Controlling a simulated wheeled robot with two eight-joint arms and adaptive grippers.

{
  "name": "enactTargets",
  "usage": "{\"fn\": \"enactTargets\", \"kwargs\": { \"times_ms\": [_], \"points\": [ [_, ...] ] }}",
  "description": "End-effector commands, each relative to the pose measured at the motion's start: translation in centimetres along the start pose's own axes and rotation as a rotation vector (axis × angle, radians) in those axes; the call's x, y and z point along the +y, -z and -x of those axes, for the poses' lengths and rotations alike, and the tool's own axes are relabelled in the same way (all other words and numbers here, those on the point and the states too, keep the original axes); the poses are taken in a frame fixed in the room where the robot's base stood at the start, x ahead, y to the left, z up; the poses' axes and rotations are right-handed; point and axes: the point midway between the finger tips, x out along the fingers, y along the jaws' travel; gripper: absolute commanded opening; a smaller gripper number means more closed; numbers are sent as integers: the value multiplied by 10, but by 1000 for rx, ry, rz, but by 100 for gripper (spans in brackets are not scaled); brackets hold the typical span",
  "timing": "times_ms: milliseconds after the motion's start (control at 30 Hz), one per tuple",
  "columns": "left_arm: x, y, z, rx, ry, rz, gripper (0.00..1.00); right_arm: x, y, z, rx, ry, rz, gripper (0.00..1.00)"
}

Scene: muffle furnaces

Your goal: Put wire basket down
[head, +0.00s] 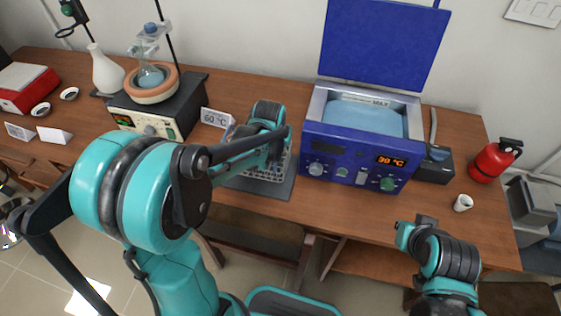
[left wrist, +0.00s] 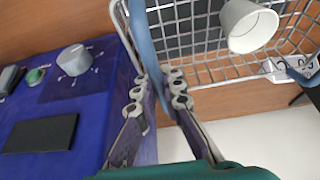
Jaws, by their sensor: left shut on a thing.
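The wire basket (head: 262,174) is at or just above a dark grey mat (head: 282,188) left of the blue furnace; my left arm covers most of it. I cannot tell whether it touches the mat. My left gripper (head: 273,152) is over the basket. In the left wrist view my left gripper (left wrist: 160,92) is shut on the basket's blue handle (left wrist: 143,38). The basket's wire mesh (left wrist: 195,40) shows there, with a white cup (left wrist: 248,25) inside. My right gripper (head: 415,228) is in front of the table at the right, away from the basket; its fingers are unclear.
The blue furnace (head: 345,150) with its lid up stands close right of the basket. A hot plate (head: 150,118) with a flask is left. A small sign (head: 215,118) stands behind. A red extinguisher (head: 493,160) and white cup (head: 463,203) are at the right.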

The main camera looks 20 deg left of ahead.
Motion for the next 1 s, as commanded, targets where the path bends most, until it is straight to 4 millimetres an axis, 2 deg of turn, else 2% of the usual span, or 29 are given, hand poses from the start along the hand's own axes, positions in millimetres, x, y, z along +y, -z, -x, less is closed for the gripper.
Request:
{"fn": "enactTargets", "kwargs": {
  "times_ms": [33, 167, 400, 733, 800, 833, 1000],
  "points": [
    [0, -3, -8, 0, -1, -1, 0, 0, -3, -4, 0, 0, 0, 0],
    [0, -6, -16, 0, -1, -1, 0, 0, -5, -7, 0, 0, 0, 0],
    [0, -19, -46, 1, -1, -1, 0, 0, -14, -20, 0, 0, 0, 0],
    [0, -20, -48, 0, -2, -1, 0, 0, -14, -20, 0, 0, 0, 0],
    [0, -19, -47, 0, -2, -1, 25, 0, -14, -19, 0, 0, 0, 0],
    [0, -19, -47, 0, -2, -1, 29, 0, -14, -19, 0, 0, 0, 0],
    [0, -19, -46, 0, -2, -1, 29, 0, -14, -19, 0, 0, 0, 0]
  ]
}}
